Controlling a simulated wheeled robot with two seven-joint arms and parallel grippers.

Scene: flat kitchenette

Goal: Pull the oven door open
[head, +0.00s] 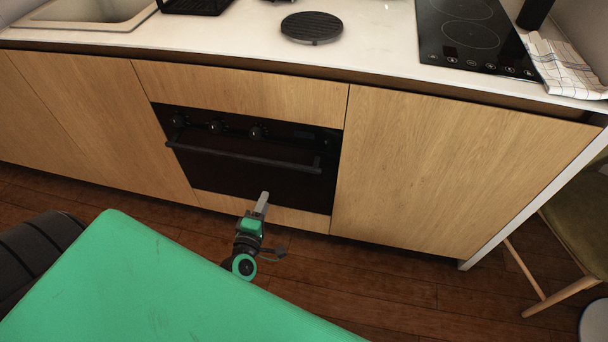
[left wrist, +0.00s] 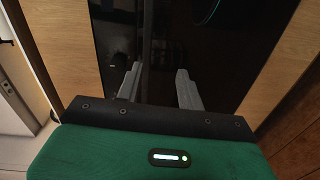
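The black oven (head: 235,182) is set in the wooden cabinet front, and its door looks shut. A dark horizontal bar handle (head: 245,159) runs across the door's upper part, below several knobs (head: 216,127). My left gripper (head: 264,198) is in front of the door's lower right part, below the handle. In the left wrist view my left gripper (left wrist: 159,78) is open, its two grey fingers apart and pointing at the dark door. The handle (left wrist: 147,45) shows there as a dark upright bar beyond the fingers; contact cannot be made out. My right gripper is not in view.
Above the oven is a white counter (head: 235,40) with a round dark trivet (head: 312,27), a black hob (head: 470,40) and a checked cloth (head: 562,65). A chair (head: 580,220) stands at the right. The wooden floor (head: 400,295) before the cabinets is clear.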

